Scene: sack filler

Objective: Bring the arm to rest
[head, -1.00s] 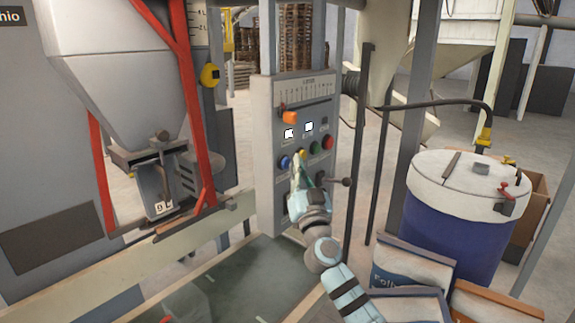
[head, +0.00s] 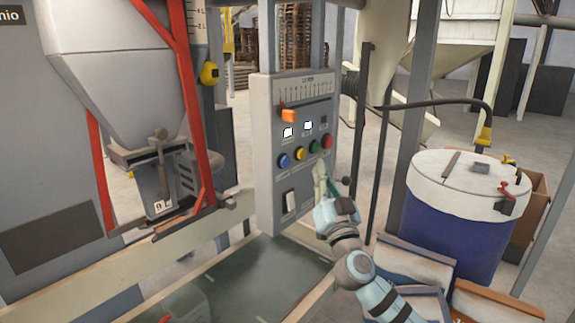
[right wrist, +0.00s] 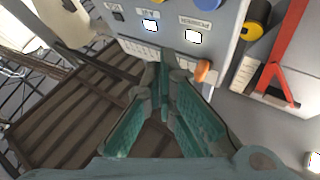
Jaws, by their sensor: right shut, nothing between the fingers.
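My right gripper (head: 322,172) is at the lower right of the grey control panel (head: 262,165), below the red button (head: 327,141). In the head view a gap to the panel face cannot be judged. In the right wrist view its teal fingers (right wrist: 164,75) come together at the tips with nothing between them. The panel also shows upside down along the top of that view (right wrist: 165,45). My right arm reaches in from the bottom right. My left gripper is not in view.
The panel carries an orange slider knob (head: 288,116), coloured buttons and a pale rocker switch (head: 291,203). A black lever knob (head: 346,181) is close to my gripper. Filled sacks (head: 415,263) and a blue drum (head: 450,235) stand at right. A hopper (head: 125,75) is at left.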

